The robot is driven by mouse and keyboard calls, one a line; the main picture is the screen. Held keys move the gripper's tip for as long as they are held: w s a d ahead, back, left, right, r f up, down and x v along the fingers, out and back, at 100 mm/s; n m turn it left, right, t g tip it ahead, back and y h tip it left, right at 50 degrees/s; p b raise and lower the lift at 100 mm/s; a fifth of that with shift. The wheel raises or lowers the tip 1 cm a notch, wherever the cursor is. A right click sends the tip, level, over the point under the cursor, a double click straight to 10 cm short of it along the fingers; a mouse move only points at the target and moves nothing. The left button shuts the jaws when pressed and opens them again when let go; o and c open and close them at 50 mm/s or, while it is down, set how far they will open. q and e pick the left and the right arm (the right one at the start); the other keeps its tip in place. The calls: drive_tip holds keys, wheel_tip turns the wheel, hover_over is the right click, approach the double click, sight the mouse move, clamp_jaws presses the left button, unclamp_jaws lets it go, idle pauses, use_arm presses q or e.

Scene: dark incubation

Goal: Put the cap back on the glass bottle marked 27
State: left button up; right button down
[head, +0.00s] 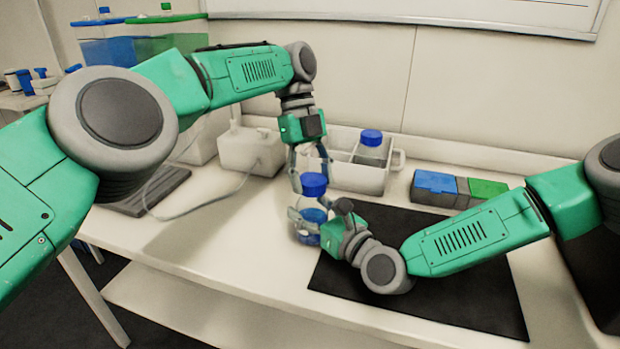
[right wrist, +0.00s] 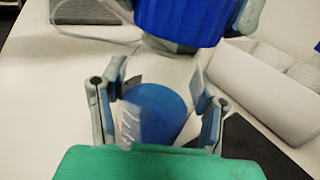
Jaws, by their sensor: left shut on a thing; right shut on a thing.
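A glass bottle with blue liquid (head: 306,236) stands upright at the front of the white bench, by the left edge of the black mat. My right gripper (head: 312,222) is shut around its body. In the right wrist view the bottle (right wrist: 157,115) sits between the fingers, with white marks too blurred to read. A blue cap (head: 314,185) is directly over the bottle, held from above by my left gripper (head: 311,172), which is shut on it. The cap (right wrist: 180,18) also shows at the top of the right wrist view. Whether it touches the bottle's neck I cannot tell.
Behind stands a white divided caddy (head: 357,177) holding another blue-capped bottle (head: 371,146). A blue, grey and green box (head: 437,187) lies to its right. A white device (head: 250,150) with a tube stands left. The black mat (head: 445,300) is bare in front.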

use_arm(q)
drive_tip(key=shift+w+a+m, duration=0.15)
drive_tip(key=shift+a+m, duration=0.05)
drive_tip(key=shift+m, duration=0.3)
drive_tip(key=shift+r, duration=0.1)
drive_tip(key=o, duration=1)
drive_tip(key=shift+c, duration=0.5)
